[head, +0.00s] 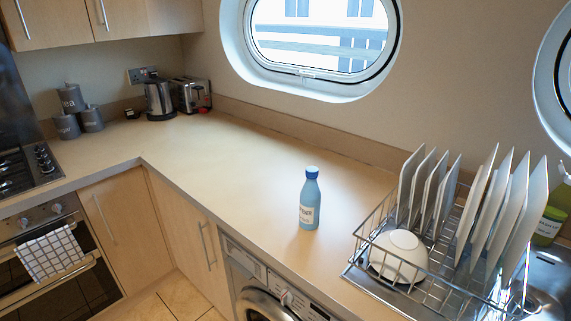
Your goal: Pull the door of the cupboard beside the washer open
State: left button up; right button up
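The washer (262,300) stands under the counter at the bottom middle, with its control panel and the top of its round door in view. The cupboard door beside the washer (180,228) is light wood, just left of it, and looks closed. It has a long vertical metal handle (207,246) near its edge on the washer side. The lower part of the washer is cut off by the frame. Neither of my grippers is in view.
A blue bottle (309,203) stands on the counter (220,160) above the washer. A dish rack (360,272) with plates and a bowl is to the right. Another cupboard door (122,230) and an oven (60,290) are at left. Tiled floor (180,297) shows in front.

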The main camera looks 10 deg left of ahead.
aim_at(196, 237)
jog(key=u, duration=0.5)
jog(key=k, duration=0.6)
jog(key=u, duration=1.25)
jog(key=i, duration=2.3)
jog(key=z, duration=1.2)
jog(key=i, duration=0.2)
jog(key=z, duration=0.1)
